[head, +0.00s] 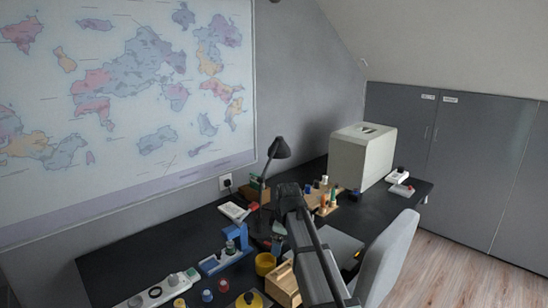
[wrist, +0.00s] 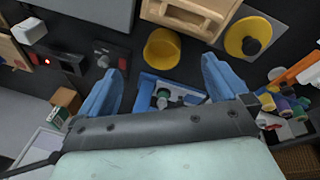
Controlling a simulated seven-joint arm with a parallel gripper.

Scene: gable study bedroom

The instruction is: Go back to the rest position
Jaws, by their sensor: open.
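My gripper (wrist: 160,68) shows in the wrist view as two blue fingers set wide apart, open with nothing held between them. Below and beyond the fingers is a blue stand (wrist: 148,82) with a dark-and-green knobbed piece in it. In the head view my arm reaches in from the bottom right over the desk, and its dark end is near the lamp; the fingers cannot be made out there. The blue stand (head: 212,266) is left of my arm in that view.
A yellow cup (head: 265,264), wooden box (head: 283,287) and yellow lid (wrist: 238,48) lie close by. A black desk lamp (head: 279,148) stands near the wall. A pale boxy case (head: 357,158) is at the back right. A grey chair (head: 392,258) is at the front right.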

